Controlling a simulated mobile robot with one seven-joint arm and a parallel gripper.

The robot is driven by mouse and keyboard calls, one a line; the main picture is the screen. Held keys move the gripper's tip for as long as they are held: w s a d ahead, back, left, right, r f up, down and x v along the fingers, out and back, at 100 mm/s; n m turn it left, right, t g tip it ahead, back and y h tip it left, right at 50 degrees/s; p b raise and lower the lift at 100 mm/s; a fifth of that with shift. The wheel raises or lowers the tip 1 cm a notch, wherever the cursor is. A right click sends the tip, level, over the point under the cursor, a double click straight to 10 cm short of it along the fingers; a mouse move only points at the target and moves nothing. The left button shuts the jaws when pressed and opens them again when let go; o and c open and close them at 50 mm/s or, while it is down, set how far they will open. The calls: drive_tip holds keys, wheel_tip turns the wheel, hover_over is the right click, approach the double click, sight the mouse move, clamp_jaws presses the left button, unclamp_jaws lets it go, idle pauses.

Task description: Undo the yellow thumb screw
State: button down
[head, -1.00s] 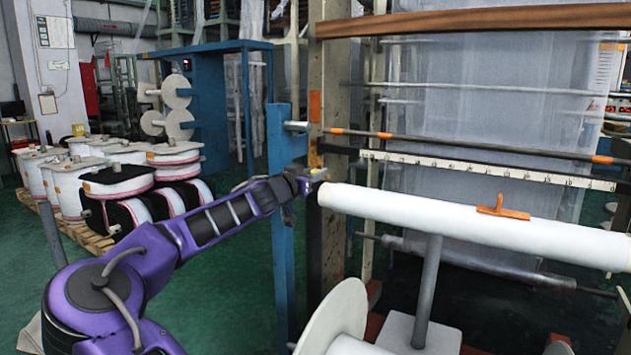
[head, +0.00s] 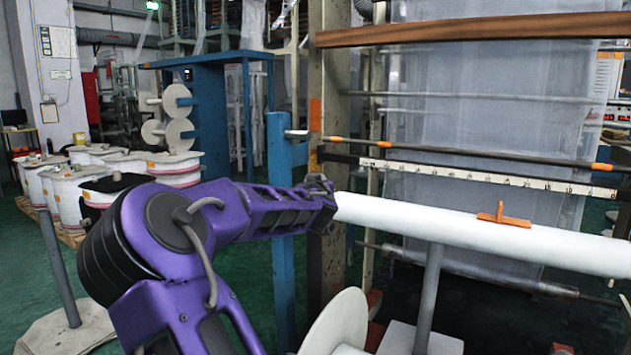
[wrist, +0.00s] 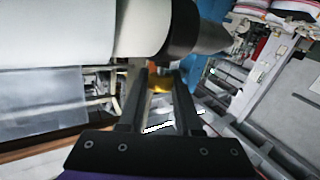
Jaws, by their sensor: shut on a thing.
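The yellow thumb screw (wrist: 160,83) shows in the wrist view as a small yellow patch between my fingers, just below the dark end of the white roll (wrist: 80,30). My gripper (wrist: 160,74) is shut on it; the fingers hide its sides. In the head view my gripper (head: 320,184) is at the left end of the white roll (head: 450,222), and I cannot make out the screw there.
An orange handle (head: 502,216) lies on the roll. A blue post (head: 281,200) stands close to my arm. A white disc (head: 340,318) is below the roll. Wrapped spools (head: 75,190) stand at the left.

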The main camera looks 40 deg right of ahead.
drive_tip(key=shift+s+d+r+n+t+y+p, duration=0.1)
drive_tip(key=shift+n+t+y+p, duration=0.3)
drive_tip(key=shift+n+y+p, duration=0.5)
drive_tip(key=shift+d+n+t+y+p, duration=0.1)
drive_tip(key=shift+n+t+y+p, duration=0.3)
drive_tip(key=shift+n+y, duration=0.5)
drive_tip(key=n+y+p, duration=0.1)
drive_tip(key=y+p, duration=0.1)
drive_tip(key=y, duration=0.1)
drive_tip(key=shift+a+t, duration=0.1)
drive_tip(key=shift+t, duration=0.2)
drive_tip(key=shift+n, duration=0.4)
drive_tip(key=shift+a+f+n+y+p, duration=0.1)
drive_tip(key=shift+f+n+y+p, duration=0.3)
drive_tip(key=shift+y+p, duration=0.2)
drive_tip(key=c, duration=0.6)
unclamp_jaws()
drive_tip(key=shift+o, duration=0.2)
drive_tip(key=shift+r, duration=0.15)
